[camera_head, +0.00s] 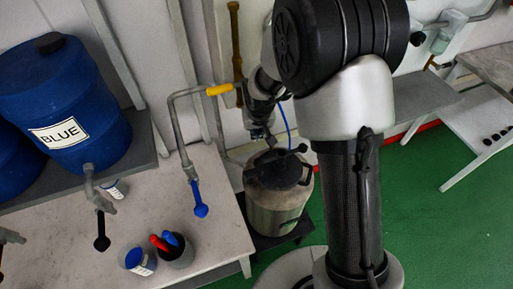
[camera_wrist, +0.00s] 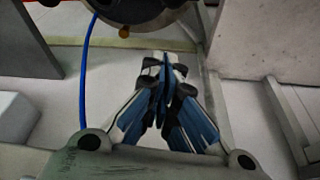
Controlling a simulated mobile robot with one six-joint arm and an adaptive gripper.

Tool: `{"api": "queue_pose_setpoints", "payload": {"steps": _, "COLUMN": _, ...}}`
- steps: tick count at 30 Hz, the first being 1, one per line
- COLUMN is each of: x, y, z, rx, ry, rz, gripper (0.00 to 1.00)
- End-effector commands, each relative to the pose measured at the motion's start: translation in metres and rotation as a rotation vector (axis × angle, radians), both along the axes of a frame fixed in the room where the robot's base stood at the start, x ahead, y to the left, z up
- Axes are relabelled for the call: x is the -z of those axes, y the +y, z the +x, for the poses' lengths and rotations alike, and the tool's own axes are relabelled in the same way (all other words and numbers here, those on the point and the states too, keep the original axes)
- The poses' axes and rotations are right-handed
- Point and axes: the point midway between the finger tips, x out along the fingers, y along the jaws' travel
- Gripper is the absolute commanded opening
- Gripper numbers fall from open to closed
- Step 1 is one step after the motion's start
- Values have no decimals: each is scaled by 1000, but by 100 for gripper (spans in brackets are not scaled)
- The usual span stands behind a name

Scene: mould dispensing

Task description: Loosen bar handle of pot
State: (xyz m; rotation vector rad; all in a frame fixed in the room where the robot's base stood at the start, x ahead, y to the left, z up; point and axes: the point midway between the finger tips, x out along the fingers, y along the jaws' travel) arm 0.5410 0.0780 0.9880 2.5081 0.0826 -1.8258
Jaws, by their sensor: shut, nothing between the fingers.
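The pot (camera_head: 275,208) is a pale metal can with a black lid, standing on a low dark stand beside the table. A dark bar handle (camera_head: 284,152) shows across the top of its lid in the head view. My gripper (camera_head: 264,138) is just above and behind the lid, apart from or close to the bar; the gap is hard to judge. In the wrist view my gripper (camera_wrist: 166,85) has its blue-padded fingers shut together with nothing between them. The dark round edge of the pot (camera_wrist: 145,14) shows at the top of that view, beyond the fingertips. The bar is not clear there.
A blue hose (camera_head: 286,122) runs down to the pot and also shows in the wrist view (camera_wrist: 86,75). A pipe with a yellow grip (camera_head: 219,89) and blue tap (camera_head: 200,209) stands left. A cup of coloured tools (camera_head: 174,251) is on the table (camera_head: 215,228). Green floor is free at right.

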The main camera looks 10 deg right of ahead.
Motion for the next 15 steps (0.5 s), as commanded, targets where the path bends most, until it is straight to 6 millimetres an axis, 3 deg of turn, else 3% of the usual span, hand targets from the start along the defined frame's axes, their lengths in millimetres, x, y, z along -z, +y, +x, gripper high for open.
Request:
{"api": "queue_pose_setpoints", "payload": {"steps": 8, "x": 12, "y": 0, "z": 3, "rx": 0, "ry": 2, "rz": 0, "gripper": 0}}
{"api": "queue_pose_setpoints", "payload": {"steps": 15, "x": 58, "y": 0, "z": 16, "rx": -1, "ry": 4, "rz": -2, "gripper": 0}}
